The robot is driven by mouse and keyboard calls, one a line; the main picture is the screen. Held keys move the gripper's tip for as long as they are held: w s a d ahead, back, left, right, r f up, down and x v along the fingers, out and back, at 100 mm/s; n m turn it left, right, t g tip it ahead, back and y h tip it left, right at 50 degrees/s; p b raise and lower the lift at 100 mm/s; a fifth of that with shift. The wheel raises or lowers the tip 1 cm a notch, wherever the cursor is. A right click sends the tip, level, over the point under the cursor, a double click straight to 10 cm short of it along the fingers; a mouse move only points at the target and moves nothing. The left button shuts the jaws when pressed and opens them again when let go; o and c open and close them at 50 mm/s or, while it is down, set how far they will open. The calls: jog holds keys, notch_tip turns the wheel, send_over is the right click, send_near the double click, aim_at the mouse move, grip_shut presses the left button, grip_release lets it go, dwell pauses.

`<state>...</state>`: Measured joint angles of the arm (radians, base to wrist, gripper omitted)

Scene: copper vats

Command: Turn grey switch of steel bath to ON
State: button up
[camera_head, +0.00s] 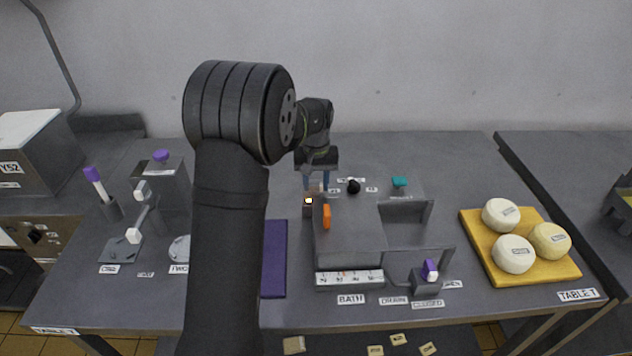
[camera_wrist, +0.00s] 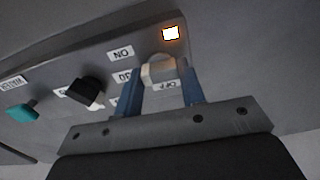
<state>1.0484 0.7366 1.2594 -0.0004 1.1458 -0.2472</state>
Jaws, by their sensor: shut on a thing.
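The steel bath (camera_head: 350,238) is a grey box in the middle of the table, with a BATH label (camera_head: 351,299) in front. My gripper (camera_head: 316,186) reaches down to its back left part. In the wrist view my gripper (camera_wrist: 160,82) has its two blue fingers closed on either side of the pale grey switch (camera_wrist: 159,69). A lamp (camera_wrist: 171,33) near the switch glows white with an orange edge. The switch's pointing direction is unclear.
A black knob (camera_wrist: 86,91) and a teal knob (camera_wrist: 22,109) sit left of the switch in the wrist view. An orange piece (camera_head: 326,216) stands on the bath's left side. A yellow board (camera_head: 480,250) with pale rounds is at right; a purple mat (camera_head: 274,260) lies left.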

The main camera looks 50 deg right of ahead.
aim_at(316, 184)
jog(key=o, duration=1)
notch_tip(316, 184, up, 18)
jog(key=shift+f, duration=0.25)
notch_tip(316, 184, down, 18)
jog(key=shift+r, duration=0.25)
dwell(0.5)
